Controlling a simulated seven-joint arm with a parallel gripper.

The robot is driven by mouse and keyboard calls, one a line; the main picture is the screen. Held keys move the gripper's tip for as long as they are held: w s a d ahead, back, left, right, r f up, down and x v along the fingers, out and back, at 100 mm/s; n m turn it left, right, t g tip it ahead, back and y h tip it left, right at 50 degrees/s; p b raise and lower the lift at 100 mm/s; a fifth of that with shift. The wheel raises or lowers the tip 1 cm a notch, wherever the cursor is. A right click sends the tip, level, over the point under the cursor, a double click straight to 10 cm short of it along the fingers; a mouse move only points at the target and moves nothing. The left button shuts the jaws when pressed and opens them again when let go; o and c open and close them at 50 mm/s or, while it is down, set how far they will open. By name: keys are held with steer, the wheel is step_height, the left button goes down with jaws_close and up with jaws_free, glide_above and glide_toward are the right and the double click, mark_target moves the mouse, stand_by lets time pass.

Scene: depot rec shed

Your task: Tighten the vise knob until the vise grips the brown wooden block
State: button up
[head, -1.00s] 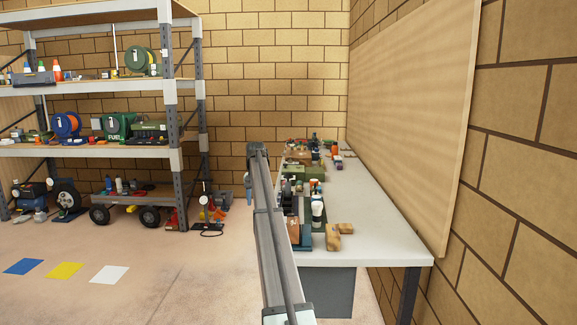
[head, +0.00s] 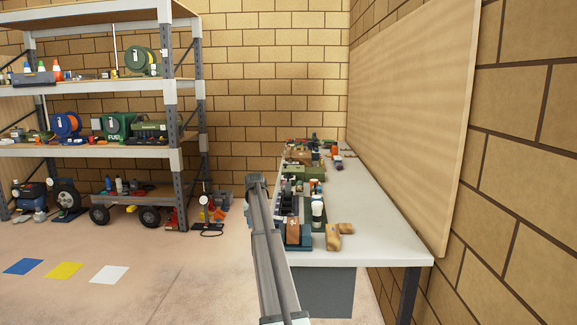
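My arm rises along the left side of the workbench, its far end in front of the bench's left edge. A small brown block (head: 293,228) shows at the near left of the bench, among dark and teal items just right of my arm. It may be the wooden block. I cannot make out the vise or its knob clearly; my arm hides part of that area.
The white workbench (head: 375,217) has many small items along its left side: a white cup (head: 317,209), tan pieces (head: 339,236), green boxes (head: 316,172). Its right half is clear. A loaded shelf rack (head: 90,151) stands at left. A brick wall and board (head: 415,120) bound the right.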

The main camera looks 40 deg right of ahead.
steer(key=x, duration=0.4)
steer(key=shift+f, duration=0.15)
steer(key=shift+w+d, duration=0.15)
steer(key=shift+w, duration=0.05)
steer(key=shift+w+d+g+y, duration=0.1)
steer(key=shift+g+y, duration=1)
step_height(320, 180, up, 14)
steer(key=w+d+r+n+t+h, duration=0.25)
steer(key=d+n+h, duration=0.35)
steer(key=d, duration=0.3)
steer(key=s+d+r+n+t+h, duration=0.1)
steer(key=s+d+r+n+h, duration=0.3)
steer(key=d+r+n+h, duration=0.2)
steer(key=shift+s+r+n+h, duration=0.4)
steer(key=shift+r+n+h, duration=0.8)
steer(key=shift+r+h, duration=0.8)
steer(key=shift+f, duration=0.15)
